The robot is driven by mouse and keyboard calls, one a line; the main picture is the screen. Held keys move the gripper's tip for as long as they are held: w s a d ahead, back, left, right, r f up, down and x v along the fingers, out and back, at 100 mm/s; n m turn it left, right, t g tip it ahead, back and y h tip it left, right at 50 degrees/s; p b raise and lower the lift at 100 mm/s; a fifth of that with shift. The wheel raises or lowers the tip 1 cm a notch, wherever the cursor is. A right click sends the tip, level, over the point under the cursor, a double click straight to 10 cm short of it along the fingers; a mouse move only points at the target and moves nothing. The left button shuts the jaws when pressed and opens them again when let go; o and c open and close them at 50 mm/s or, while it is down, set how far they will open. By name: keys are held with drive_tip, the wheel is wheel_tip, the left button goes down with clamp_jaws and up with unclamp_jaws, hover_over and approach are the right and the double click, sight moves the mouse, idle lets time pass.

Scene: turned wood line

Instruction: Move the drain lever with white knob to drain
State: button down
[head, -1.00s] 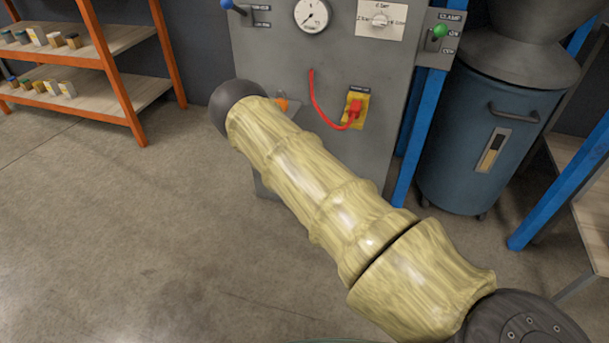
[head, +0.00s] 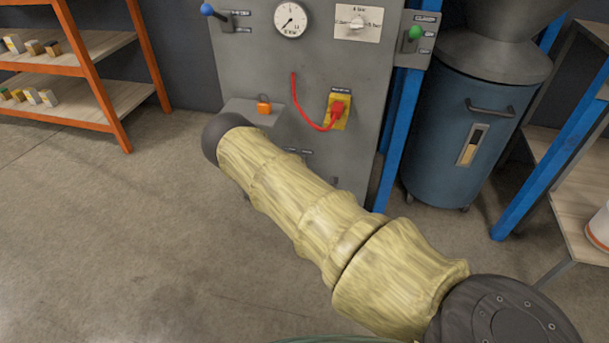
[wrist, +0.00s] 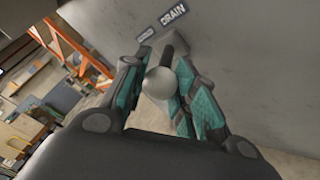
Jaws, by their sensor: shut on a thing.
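In the wrist view the drain lever's white knob (wrist: 160,83) sits between the two teal-padded fingers of my gripper (wrist: 158,88). The gripper is shut on the lever. The lever's dark rod (wrist: 168,55) runs from the knob toward the grey panel. A DRAIN label (wrist: 174,14) and a second label (wrist: 146,33), too blurred to read, are on the panel just beyond it. In the head view my wood-patterned arm covers the lever and the gripper.
An orange padlock (head: 264,104) rests on a small ledge. A blue drum (head: 468,130) stands right; shelves (head: 110,90) stand left. Floor between is clear.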

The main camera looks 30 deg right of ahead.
drive_tip(key=shift+s+d+f, duration=0.1)
drive_tip(key=shift+d, duration=0.05)
drive_tip(key=c, duration=1.1)
unclamp_jaws()
drive_tip(key=s+a, duration=0.1)
drive_tip(key=s, duration=1)
drive_tip(key=shift+s+a, duration=0.3)
drive_tip(key=shift+s, duration=0.1)
